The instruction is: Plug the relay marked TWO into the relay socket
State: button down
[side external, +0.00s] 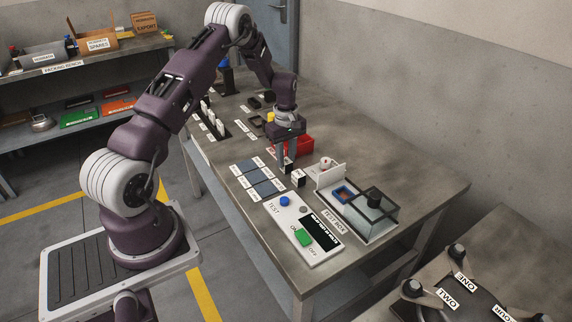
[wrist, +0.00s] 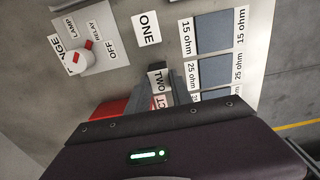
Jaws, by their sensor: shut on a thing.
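My gripper (side external: 285,163) is shut on the relay marked TWO, low over the bench between the red bin and the resistor pads. In the wrist view the relay TWO (wrist: 159,80) shows its white label between the fingers, with part of a second label below it. A separate piece with a white label ONE (wrist: 147,28) is close by; it appears as a small dark block with a white face (side external: 298,178) in the side view. The relay socket cannot be made out with certainty. The gap under the held relay is hidden.
A test box (side external: 378,222) with clear walls stands right of my gripper, beside a white panel with a selector knob (wrist: 80,57). A white test board (side external: 305,232) with blue and green buttons lies in front. The red bin (side external: 306,146) is close behind.

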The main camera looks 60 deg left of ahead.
aim_at(287, 160)
jog(key=shift+r, duration=0.1)
notch_tip(287, 160, up, 9)
jog(key=w+d+r, duration=0.1)
jog(key=w+d, duration=0.2)
jog(key=d, duration=0.6)
jog(key=w+d+r, duration=0.1)
jog(key=w+d, duration=0.3)
jog(key=d, duration=0.6)
notch_tip(287, 160, down, 10)
jog(key=shift+d+r, duration=0.1)
jog(key=shift+f, duration=0.2)
jog(key=c, duration=1.1)
grip_release()
jog(key=shift+c, duration=0.2)
